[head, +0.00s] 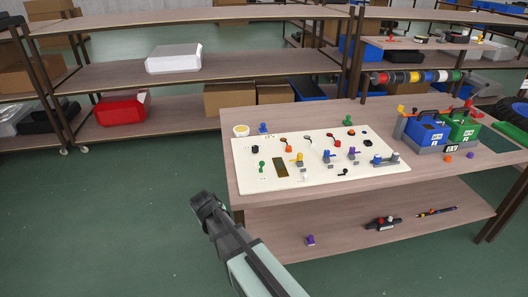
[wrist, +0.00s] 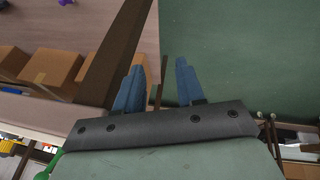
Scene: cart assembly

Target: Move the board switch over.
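A cream board (head: 255,150) lies on the wooden table, carrying several small coloured pegs, knobs and levers. A grey-and-blue fitting (head: 385,160) is at the board's right end, and a small black lever-like piece (head: 343,172) is near its front edge. Which of these parts is the switch is too small to tell. My gripper (head: 204,203) is in front of and left of the table, clear of the board. In the wrist view my gripper (wrist: 160,84) shows two blue fingers apart with nothing between them; the board's parts are not clearly visible there.
Blue (head: 427,133) and green (head: 462,128) bins stand at the table's right, with coloured spools (head: 415,77) behind. A lower shelf (head: 350,222) holds a purple piece (head: 310,240) and tools. The table's left edge is near my gripper; green floor is clear.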

